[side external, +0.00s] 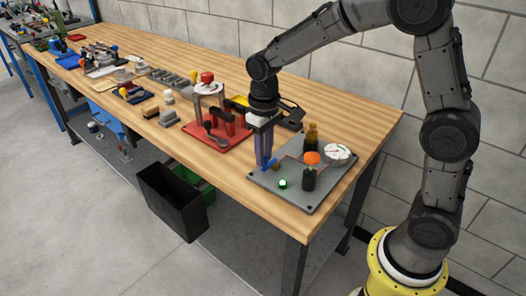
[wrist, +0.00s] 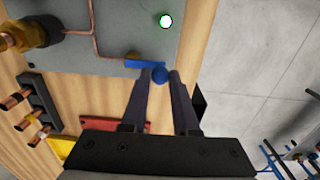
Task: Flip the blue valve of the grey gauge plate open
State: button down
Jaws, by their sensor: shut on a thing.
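The grey gauge plate (side external: 330,180) lies at the near right end of the wooden table in the side view, and part of it (wrist: 120,45) shows at the top of the wrist view. The blue valve (side external: 275,161) is at the plate's left edge. In the wrist view the blue valve's flat lever (wrist: 145,64) points left, and a round blue end sits between my fingertips. My gripper (side external: 265,163) points down, with its fingers (wrist: 159,77) shut on the blue valve. In the side view the fingers partly hide the valve.
The plate carries a white dial gauge (side external: 338,153), an orange knob (side external: 312,158), a brass fitting (side external: 311,133), a dark cylinder (side external: 309,180) and a lit green-white lamp (side external: 282,184). A red fixture (side external: 222,133) stands close to the left.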

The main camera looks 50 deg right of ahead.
jog(key=c, duration=0.7)
grip_release()
notch_tip(320, 180, up, 14)
jog(key=shift+f, duration=0.1)
jog(key=s+d+r+t, duration=0.1)
jog(key=s+r+t, duration=0.15)
jog(key=s, duration=0.45)
jog(key=s+d+r+t, duration=0.1)
jog(key=s+r, duration=0.2)
jog(key=s, duration=0.3)
jog(key=s+f+t, duration=0.1)
jog(key=s+f, duration=0.3)
jog(key=s+f+t, duration=0.1)
jog(key=s+f, duration=0.4)
jog(key=shift+s+d+f, duration=0.15)
jog(key=shift+d+f, duration=0.05)
jog(key=shift+f, duration=0.1)
